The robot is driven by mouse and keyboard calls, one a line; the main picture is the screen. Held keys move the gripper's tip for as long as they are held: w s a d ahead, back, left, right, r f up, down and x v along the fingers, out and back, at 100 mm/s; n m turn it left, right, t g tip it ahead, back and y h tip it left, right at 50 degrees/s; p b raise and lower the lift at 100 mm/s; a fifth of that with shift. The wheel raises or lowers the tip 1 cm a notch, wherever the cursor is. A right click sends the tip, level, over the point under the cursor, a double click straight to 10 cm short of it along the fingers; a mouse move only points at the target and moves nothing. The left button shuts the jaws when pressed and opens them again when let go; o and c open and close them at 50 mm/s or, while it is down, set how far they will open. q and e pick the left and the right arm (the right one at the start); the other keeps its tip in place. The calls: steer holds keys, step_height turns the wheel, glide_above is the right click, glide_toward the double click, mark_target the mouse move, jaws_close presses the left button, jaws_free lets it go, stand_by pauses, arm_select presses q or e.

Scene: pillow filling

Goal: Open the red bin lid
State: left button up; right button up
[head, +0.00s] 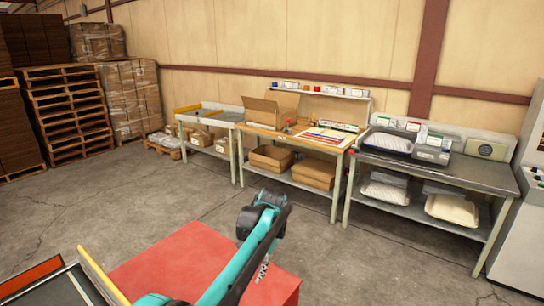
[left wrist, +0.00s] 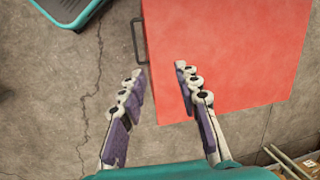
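The red bin lid (head: 165,262) is a flat red panel at the bottom of the head view, partly hidden behind my teal left arm. It fills the upper right of the left wrist view (left wrist: 235,60) and looks closed. A dark handle (left wrist: 138,42) stands out from its left edge there. My left gripper (left wrist: 156,72) is open and empty. Its two fingers straddle the line of the lid's left edge, just below the handle in the picture; I cannot tell the height gap. Its fingertips are not clear in the head view. My right gripper is not in view.
A dark surface with a yellow rail (head: 103,273) lies left of the bin. Worktables with boxes (head: 296,140) and a metal bench (head: 440,175) stand along the back wall. Pallets (head: 70,115) are stacked at the left. The concrete floor (head: 130,195) between is clear.

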arm_select(q)
steer(key=s+a+r+n+t+h, duration=0.1)
steer(key=s+a+r+n+t, duration=0.1)
steer(key=s+a+r, duration=0.4)
steer(key=s+a+f+n+t, duration=0.2)
steer(key=s+a+f, duration=0.1)
steer(key=s, duration=0.7)
steer(key=s+a+f+n+t+h, duration=0.1)
steer(key=s+a+f+t, duration=0.2)
steer(key=s, duration=0.7)
steer(key=shift+s+f+n+t+h, duration=0.25)
steer(key=shift+s+n+t+h, duration=0.05)
steer(key=shift+s+n, duration=0.1)
steer(key=shift+w+a, duration=0.1)
